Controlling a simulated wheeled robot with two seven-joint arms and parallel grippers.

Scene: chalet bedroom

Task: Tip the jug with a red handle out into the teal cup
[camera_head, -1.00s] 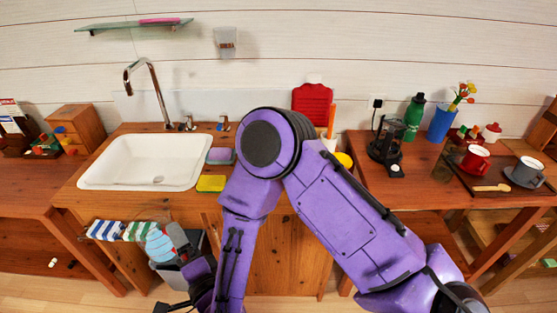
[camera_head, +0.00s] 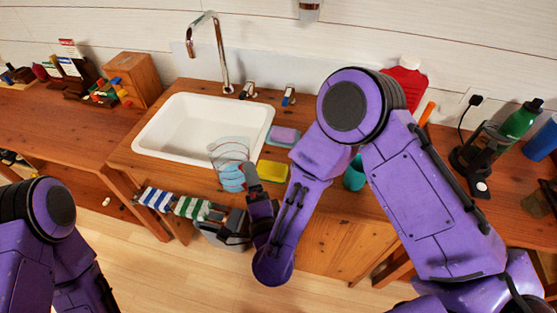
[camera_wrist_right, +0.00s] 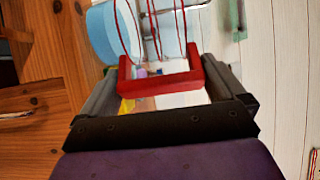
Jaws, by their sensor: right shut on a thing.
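The jug (camera_head: 229,160) is clear with red rings and pale blue contents low inside. In the head view it is roughly upright, in front of the sink's right front corner. My right gripper (camera_head: 252,180) is at its right side. In the right wrist view the red handle (camera_wrist_right: 165,84) lies between the fingers of my right gripper (camera_wrist_right: 165,90), which is shut on it. The blue contents (camera_wrist_right: 108,32) show there too. The teal cup (camera_head: 354,176) stands on the counter, partly hidden behind my right arm. My left arm shows at lower left, its gripper out of view.
The white sink (camera_head: 200,128) has a tall faucet (camera_head: 220,55). A yellow sponge (camera_head: 273,172) and a teal-and-purple sponge (camera_head: 284,135) lie right of it. Striped towels (camera_head: 172,204) hang at the counter front. A red board (camera_head: 405,80) and a green bottle (camera_head: 520,120) stand farther right.

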